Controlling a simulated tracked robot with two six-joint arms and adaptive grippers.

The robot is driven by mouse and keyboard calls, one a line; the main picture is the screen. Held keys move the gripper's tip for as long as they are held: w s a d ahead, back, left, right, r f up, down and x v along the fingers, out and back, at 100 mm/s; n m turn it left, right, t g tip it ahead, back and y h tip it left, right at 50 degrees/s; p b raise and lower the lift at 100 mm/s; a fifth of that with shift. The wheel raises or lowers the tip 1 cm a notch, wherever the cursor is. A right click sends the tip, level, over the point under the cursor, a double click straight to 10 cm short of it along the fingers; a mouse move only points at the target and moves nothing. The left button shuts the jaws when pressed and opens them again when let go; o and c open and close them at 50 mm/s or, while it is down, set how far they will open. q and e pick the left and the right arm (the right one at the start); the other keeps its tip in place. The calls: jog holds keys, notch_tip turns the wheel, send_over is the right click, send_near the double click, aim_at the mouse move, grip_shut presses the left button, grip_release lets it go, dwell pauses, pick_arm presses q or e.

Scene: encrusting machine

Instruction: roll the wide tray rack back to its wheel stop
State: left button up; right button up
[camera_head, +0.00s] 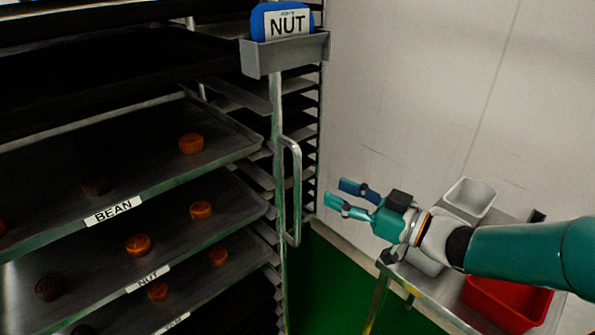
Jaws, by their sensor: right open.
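The wide tray rack (278,110) fills the left half of the head view, with dark trays on its shelves. A vertical metal handle (297,190) is fixed to its right front post. My right gripper (334,193) is open and empty, just right of the handle and apart from it, its fingers pointing left toward it. My left gripper is not in view. The rack's wheels and the wheel stop are not in view.
Trays labelled BEAN (113,211) and NUT (148,279) hold several small orange and dark pieces. A grey holder (285,54) carries a blue NUT card. A metal cart (445,305) with a red bin (507,303) and a white bin (470,197) stands right. Green floor (335,290) shows between.

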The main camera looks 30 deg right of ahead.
jog(key=p+x, duration=0.1)
jog(key=x, duration=0.9)
jog(key=shift+w+a+p, duration=0.15)
jog(key=shift+w+p, duration=0.15)
jog(key=shift+w, duration=0.05)
grip_shut()
